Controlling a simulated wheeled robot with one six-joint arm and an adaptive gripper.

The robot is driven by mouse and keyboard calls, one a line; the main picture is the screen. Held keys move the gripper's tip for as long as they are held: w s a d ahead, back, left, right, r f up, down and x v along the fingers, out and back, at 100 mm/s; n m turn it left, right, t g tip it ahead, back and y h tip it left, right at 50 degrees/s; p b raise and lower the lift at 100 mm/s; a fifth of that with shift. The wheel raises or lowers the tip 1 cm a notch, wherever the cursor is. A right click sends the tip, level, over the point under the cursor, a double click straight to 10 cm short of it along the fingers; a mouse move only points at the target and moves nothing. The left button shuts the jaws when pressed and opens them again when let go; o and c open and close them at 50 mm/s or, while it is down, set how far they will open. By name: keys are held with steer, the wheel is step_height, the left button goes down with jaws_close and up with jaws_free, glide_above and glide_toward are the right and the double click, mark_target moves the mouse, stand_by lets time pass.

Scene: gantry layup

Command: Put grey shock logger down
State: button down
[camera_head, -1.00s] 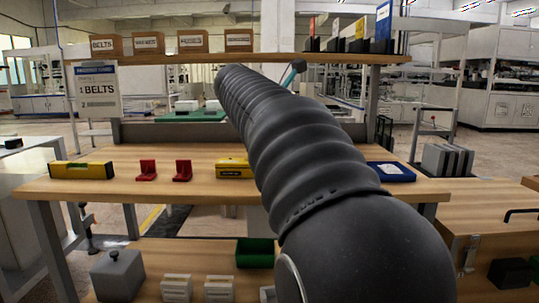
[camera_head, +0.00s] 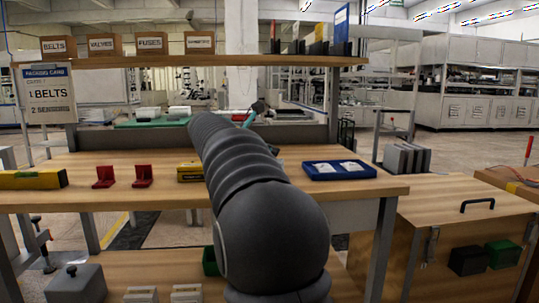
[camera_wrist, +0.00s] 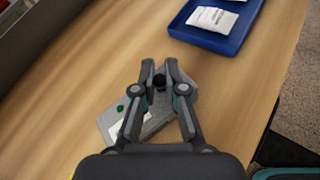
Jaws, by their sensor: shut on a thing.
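The grey shock logger (camera_wrist: 113,123), a flat grey box with a green button and a pale label, shows in the wrist view. My gripper (camera_wrist: 161,70) is shut on it, and the fingers cover its middle. The logger is over the bare wooden bench top (camera_wrist: 80,95); I cannot tell whether it touches the wood. In the head view my arm hides the gripper and the logger.
A blue tray (camera_head: 340,178) with white packets lies on the bench's right part; its near wall (camera_wrist: 210,42) is beyond the gripper. Red brackets (camera_head: 104,177) and a yellow level (camera_head: 32,180) stand left. A shelf (camera_head: 215,61) with labelled boxes spans the back.

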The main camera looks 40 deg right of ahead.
steer(key=c, duration=1.2)
jaws_free()
steer(key=shift+f, duration=0.15)
steer(key=shift+a, duration=0.1)
steer(key=p+v, duration=0.1)
steer(key=v, duration=1.1)
steer(key=s+a+f+m+t+y, duration=0.1)
steer(key=s+a+f+m+y, duration=0.3)
steer(key=s+a+f, duration=0.4)
steer(key=s+a+f+m+t+y, duration=0.1)
steer(key=s+a+f+m+y, duration=0.4)
steer(key=s+a+f+m, duration=0.2)
steer(key=s+a+f+m+t+y, duration=0.1)
steer(key=s+a+f+m+y, duration=0.3)
steer(key=s+a+f, duration=0.5)
steer(key=shift+s+a+f+m, duration=0.1)
steer(key=shift+s+f+m, duration=0.3)
steer(key=shift+f, duration=0.3)
steer(key=shift+s+f+m, duration=0.35)
steer(key=shift+s+f, duration=0.05)
steer(key=shift+f, duration=0.25)
steer(key=shift+s+a+f+m, duration=0.1)
steer(key=shift+s+f+m, duration=0.3)
steer(key=shift+f, duration=0.3)
steer(key=shift+r, duration=0.1)
